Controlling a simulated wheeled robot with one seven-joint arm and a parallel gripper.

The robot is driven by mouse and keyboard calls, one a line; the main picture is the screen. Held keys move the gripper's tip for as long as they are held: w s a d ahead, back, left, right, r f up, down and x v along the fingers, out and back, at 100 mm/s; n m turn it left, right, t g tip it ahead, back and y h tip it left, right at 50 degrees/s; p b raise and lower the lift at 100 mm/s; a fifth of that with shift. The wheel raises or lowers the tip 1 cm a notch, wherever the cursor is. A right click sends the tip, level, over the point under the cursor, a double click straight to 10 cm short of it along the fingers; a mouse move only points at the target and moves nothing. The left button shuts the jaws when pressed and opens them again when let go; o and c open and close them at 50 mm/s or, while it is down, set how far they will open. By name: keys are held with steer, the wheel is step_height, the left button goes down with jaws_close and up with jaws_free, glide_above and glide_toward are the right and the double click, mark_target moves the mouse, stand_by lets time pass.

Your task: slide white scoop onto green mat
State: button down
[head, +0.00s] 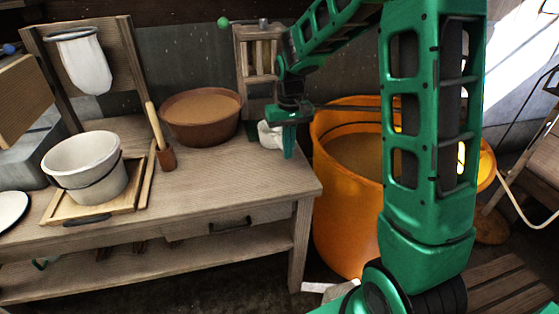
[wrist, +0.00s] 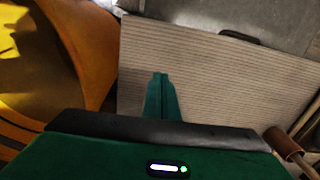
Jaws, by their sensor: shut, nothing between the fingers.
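A white object (head: 270,135), perhaps the white scoop, sits at the right end of the wooden table in the head view. It is partly hidden behind my gripper (head: 289,154), which points down beside its right side; I cannot tell whether they touch. My gripper also shows in the wrist view (wrist: 160,76), with its green fingers together and empty over bare wood. I do not see the white object in the wrist view.
A brown bowl (head: 201,117) and a wooden-handled tool (head: 166,158) stand left of the white object. A white bucket (head: 86,168) stands on a wooden tray further left. An orange barrel (head: 331,190) stands right of the table. The table's front middle is clear.

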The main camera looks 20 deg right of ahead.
mark_target(279, 140)
steer(key=w, duration=0.6)
steer(key=w+d, duration=0.1)
steer(key=w, duration=0.3)
steer(key=shift+d, duration=0.1)
steer(key=shift+s, duration=0.45)
steer(key=s, duration=0.2)
steer(key=shift+s+a, duration=0.2)
steer(key=shift+s, duration=0.15)
step_height(279, 140, up, 10)
